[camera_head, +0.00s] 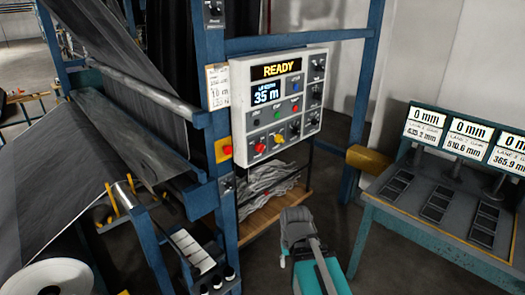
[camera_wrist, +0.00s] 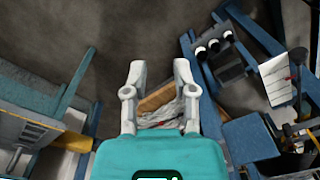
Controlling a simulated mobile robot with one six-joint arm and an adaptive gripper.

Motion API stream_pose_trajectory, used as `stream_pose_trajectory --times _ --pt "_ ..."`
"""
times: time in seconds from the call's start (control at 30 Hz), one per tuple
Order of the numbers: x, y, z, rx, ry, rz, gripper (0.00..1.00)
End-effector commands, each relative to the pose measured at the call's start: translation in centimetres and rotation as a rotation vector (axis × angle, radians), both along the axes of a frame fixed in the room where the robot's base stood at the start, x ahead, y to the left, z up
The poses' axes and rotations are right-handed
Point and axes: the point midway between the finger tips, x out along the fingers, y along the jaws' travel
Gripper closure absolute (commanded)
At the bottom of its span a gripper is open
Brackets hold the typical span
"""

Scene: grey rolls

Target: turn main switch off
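The control panel (camera_head: 278,97) is a pale box on the blue frame in the head view. Its display reads READY and 35 m. It carries several coloured buttons and dark rotary knobs; their small labels are unreadable, so I cannot tell which control is the main switch. A dark rotary switch (camera_head: 214,10) sits high on the blue post, and another dark knob (camera_head: 227,184) sits lower on it. My gripper (camera_wrist: 159,72) is open and empty in the wrist view, fingers apart. In the head view my arm's end is below the panel, apart from it.
A red button on a yellow box (camera_head: 223,150) is on the post. Grey cloth (camera_head: 268,180) lies on a wooden shelf under the panel. A blue bench (camera_head: 420,235) with displays stands right. Dark fabric (camera_head: 60,170) and a white roll (camera_head: 48,278) are left.

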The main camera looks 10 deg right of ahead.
Motion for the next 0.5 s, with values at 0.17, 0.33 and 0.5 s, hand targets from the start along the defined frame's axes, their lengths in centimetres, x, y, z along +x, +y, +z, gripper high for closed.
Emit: stream_pose_trajectory --times 0.17,0.33,0.5 --pt "3.4 1.4 -0.3 0.121 -0.043 -0.139 0.22" --pt "8.3 2.9 0.0 0.326 -0.088 -0.371 0.11" --pt "13.8 3.9 1.3 0.574 -0.098 -0.645 0.11"
